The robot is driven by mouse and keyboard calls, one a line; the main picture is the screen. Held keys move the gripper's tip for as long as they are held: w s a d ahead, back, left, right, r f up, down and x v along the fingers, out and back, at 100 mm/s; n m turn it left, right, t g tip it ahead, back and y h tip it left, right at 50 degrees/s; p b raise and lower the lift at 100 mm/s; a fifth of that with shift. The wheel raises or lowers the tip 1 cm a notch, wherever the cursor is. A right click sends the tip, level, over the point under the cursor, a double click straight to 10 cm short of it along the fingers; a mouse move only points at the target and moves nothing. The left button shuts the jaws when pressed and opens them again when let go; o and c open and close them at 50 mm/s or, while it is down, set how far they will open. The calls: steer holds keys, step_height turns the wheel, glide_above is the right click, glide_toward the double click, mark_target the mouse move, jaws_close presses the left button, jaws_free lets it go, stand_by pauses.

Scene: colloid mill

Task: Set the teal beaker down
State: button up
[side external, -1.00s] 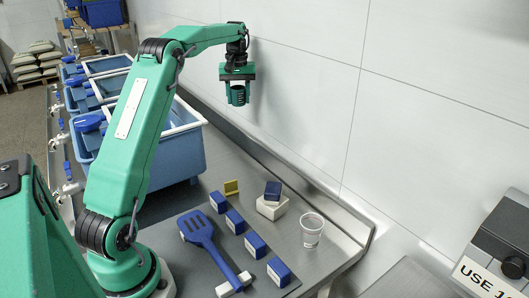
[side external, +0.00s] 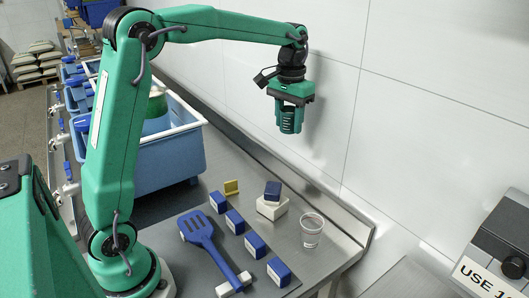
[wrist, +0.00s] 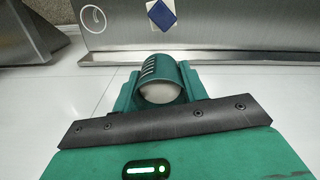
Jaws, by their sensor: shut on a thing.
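The teal beaker (side external: 289,121), with pale stripes on its side, hangs in the air between the jaws of my gripper (side external: 291,110) in the side external view. It looks upright and is well above the metal counter, close to the white wall. In the wrist view the beaker (wrist: 164,72) sits between the teal fingers of my gripper (wrist: 160,92). My gripper is shut on it. A whitish round face shows at the beaker's near end; the fingers hide parts of its sides.
A blue block on a white block (side external: 272,208) and a clear cup (side external: 312,232) stand below on the counter. Several blue blocks and a blue spatula (side external: 205,238) lie left of them. Blue bins (side external: 165,158) stand behind.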

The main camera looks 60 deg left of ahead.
steer(key=s+a+f+n, duration=0.1)
steer(key=a+f+n, duration=1.2)
steer(key=f+n, duration=0.1)
steer(key=shift+s+f+n, duration=0.2)
steer(key=shift+f+n, duration=0.1)
steer(key=shift+n, duration=0.5)
glide_above(237, 169)
step_height(237, 169, down, 7)
steer(key=shift+f, duration=2)
steer(key=shift+f, duration=0.2)
